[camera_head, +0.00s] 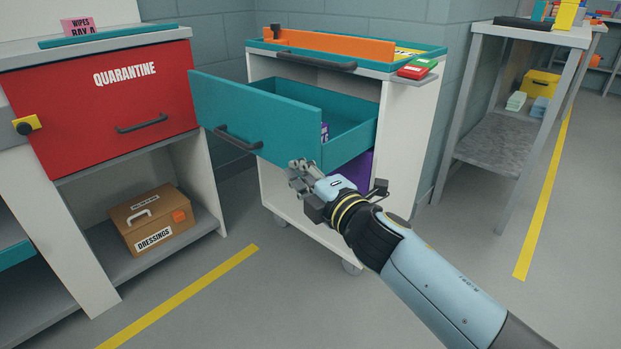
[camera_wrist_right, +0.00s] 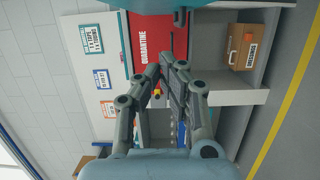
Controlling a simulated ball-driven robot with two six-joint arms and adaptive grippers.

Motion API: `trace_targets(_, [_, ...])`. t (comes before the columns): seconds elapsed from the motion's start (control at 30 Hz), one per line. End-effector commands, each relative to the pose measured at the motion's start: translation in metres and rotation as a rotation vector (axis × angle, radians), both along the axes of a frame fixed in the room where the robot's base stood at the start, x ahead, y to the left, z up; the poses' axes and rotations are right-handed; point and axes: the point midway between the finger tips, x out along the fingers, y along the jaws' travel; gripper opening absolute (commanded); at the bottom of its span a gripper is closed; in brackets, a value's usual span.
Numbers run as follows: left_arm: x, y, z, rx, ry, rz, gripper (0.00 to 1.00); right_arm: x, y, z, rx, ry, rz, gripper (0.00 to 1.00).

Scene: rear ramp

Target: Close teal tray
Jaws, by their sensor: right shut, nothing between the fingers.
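The teal tray (camera_head: 255,112) is a drawer pulled out of a white cart (camera_head: 412,135), with a dark handle (camera_head: 238,137) on its front panel. Its inside is partly visible, with a small purple item (camera_head: 325,131) near the front panel. My right gripper (camera_head: 297,176) is shut and empty, just below the right lower corner of the tray front in the head view. I cannot tell whether it touches the panel. Its closed fingers also show in the right wrist view (camera_wrist_right: 174,75), where the tray is not clearly seen. My left gripper is not in view.
A red QUARANTINE drawer (camera_head: 105,100) is shut at left, above a brown DRESSINGS box (camera_head: 152,217). A teal-rimmed top tray with an orange bar (camera_head: 325,43) sits on the cart. A grey side table (camera_head: 510,150) stands at right. The front floor is clear.

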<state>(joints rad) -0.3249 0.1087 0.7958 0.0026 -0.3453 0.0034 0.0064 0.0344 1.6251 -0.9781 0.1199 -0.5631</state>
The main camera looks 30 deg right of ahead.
Motion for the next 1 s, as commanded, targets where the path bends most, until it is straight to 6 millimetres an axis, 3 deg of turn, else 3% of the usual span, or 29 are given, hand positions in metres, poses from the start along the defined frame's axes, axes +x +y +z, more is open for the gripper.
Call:
trace_targets(0.1, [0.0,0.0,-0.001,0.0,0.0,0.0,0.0,0.028,0.003,0.001,0.0,-0.002,0.0,0.0])
trace_targets(0.23, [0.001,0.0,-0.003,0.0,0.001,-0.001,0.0,0.051,0.003,-0.002,0.001,0.001,0.0,0.0])
trace_targets(0.5, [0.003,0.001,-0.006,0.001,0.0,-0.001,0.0,0.059,-0.029,-0.002,0.0,0.002,0.0,0.0])
trace_targets(1.0, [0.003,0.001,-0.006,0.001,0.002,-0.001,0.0,0.061,-0.034,-0.001,0.001,0.001,0.0,0.0])
